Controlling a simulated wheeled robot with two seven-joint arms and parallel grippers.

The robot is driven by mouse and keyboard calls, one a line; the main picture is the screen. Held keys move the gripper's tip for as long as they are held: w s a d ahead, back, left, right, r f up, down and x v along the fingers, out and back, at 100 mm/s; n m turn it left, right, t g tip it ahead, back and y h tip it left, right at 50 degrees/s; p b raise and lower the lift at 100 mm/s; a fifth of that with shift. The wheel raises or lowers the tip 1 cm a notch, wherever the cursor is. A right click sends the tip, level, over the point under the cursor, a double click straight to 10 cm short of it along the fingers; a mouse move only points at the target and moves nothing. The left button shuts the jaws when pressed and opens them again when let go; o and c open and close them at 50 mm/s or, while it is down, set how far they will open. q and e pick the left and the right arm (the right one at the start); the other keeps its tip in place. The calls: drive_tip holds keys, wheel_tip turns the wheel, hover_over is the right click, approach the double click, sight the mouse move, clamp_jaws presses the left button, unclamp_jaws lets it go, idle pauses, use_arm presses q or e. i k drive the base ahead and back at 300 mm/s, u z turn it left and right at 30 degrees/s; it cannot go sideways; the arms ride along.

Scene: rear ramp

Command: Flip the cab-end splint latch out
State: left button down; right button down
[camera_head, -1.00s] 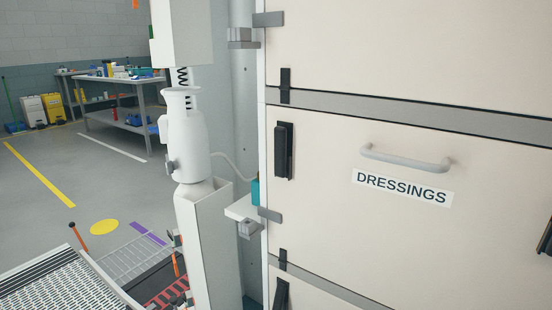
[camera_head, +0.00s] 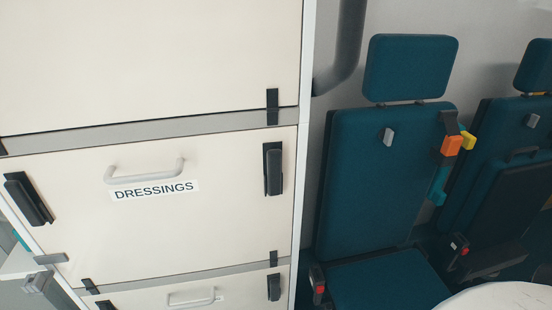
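No splint label is readable in the head view. The drawer front labelled DRESSINGS (camera_head: 215,235) fills the middle left and looks shut. It has a black latch at its left end (camera_head: 28,200) and another black latch at its right end (camera_head: 273,172). Below it, a second drawer front (camera_head: 240,290) is partly in view, cut off by the bottom edge, with its label too small to read. Its right-end black latch (camera_head: 273,287) shows; its left-end latch (camera_head: 105,304) is barely in view. Neither of my grippers is in view.
A plain panel (camera_head: 150,60) lies above the dressings drawer. Right of the cabinet's white edge (camera_head: 304,140) stand a teal folding seat (camera_head: 385,175) with an orange and yellow buckle (camera_head: 455,143) and a second seat (camera_head: 500,190). A pale rounded surface (camera_head: 500,299) shows at bottom right.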

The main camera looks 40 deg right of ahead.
sight(275, 284)
drive_tip(key=z, duration=0.2)
drive_tip(key=k, duration=0.7)
drive_tip(key=z, duration=1.7)
